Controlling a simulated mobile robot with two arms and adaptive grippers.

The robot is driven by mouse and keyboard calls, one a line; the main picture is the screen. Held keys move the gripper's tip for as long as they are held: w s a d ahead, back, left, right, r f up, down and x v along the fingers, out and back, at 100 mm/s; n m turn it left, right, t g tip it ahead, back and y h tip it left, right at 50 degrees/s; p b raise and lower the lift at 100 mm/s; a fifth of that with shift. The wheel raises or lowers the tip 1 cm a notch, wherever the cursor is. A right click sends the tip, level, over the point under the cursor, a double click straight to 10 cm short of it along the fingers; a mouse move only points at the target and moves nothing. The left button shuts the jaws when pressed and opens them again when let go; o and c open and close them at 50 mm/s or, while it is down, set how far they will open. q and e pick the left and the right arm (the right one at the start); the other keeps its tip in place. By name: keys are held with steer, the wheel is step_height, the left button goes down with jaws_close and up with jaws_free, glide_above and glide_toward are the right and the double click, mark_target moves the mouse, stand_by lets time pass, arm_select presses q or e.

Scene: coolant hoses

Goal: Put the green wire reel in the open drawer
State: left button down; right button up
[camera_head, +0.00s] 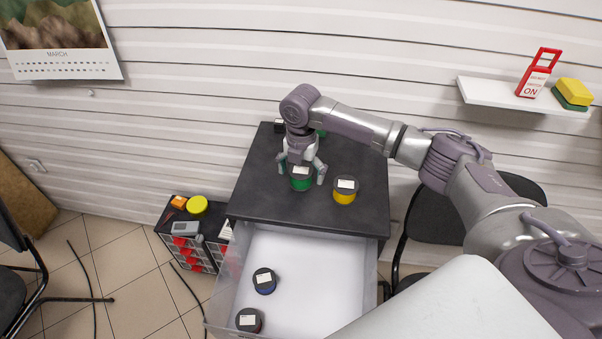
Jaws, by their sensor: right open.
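The green wire reel (301,183) stands on the dark top of the cabinet (262,205), with a white label on its upper face. My right gripper (301,178) is open above it, with its fingers spread on either side of the reel. I cannot tell whether the fingers touch it. The open drawer (300,270) is pulled out below the cabinet top. It holds a blue reel (264,281) and a dark reddish reel (249,320) on its left side. My left gripper is not in view.
A yellow reel (345,190) stands just right of the green one. Something green and a small dark object (279,126) are at the back of the top, partly hidden by my arm. A small organizer (190,245) stands left. The drawer's middle is clear.

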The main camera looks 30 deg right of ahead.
steer(key=c, duration=1.5)
